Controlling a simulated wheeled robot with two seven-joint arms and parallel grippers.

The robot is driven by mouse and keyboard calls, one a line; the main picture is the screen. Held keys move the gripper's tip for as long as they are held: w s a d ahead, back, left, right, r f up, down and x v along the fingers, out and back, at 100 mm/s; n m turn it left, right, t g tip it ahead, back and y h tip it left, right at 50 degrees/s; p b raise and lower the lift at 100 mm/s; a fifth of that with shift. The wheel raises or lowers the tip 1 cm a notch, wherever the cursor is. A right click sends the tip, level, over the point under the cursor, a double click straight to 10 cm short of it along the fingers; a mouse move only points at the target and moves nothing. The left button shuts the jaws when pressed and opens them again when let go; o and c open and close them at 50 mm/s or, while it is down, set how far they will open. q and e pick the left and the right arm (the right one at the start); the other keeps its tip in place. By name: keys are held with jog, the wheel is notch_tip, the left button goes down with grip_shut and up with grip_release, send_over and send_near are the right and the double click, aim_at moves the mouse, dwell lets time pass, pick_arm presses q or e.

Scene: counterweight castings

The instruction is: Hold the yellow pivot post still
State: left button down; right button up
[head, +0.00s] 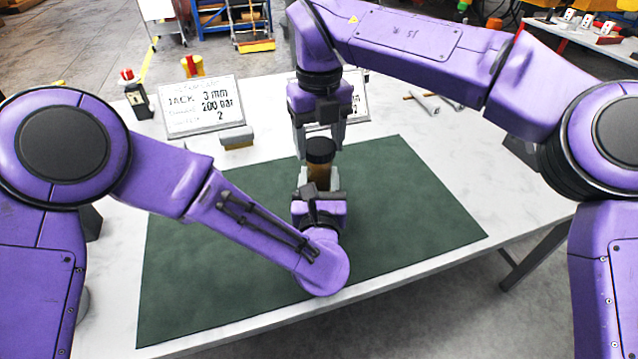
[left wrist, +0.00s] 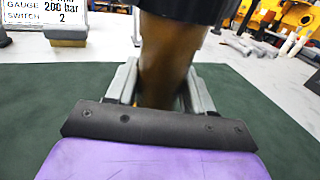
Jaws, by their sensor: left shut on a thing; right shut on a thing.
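The pivot post (head: 319,172) looks brownish amber and stands upright over the dark green mat (head: 410,205). It also fills the middle of the left wrist view (left wrist: 165,58), blurred. A black round piece (head: 320,150) sits at its top. My left gripper (head: 319,184) comes from the near side and is shut on the post, one finger on each side. My right gripper (head: 320,141) points down from above and is shut on the black piece, its fingers on both sides. The post's foot is hidden behind my left gripper.
A sign with gauge text (head: 200,106) stands at the back left, with a small block (head: 236,138) before it. A second sign (head: 352,100) is partly behind my right gripper. A dark device with a red top (head: 137,98) stands far left. The mat's right side is clear.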

jog(key=m, duration=0.6)
jog(key=o, duration=1.2)
jog(key=shift+o, duration=0.2)
notch_tip(320, 180, up, 12)
pick_arm(q)
jog(key=shift+c, duration=1.7)
grip_release()
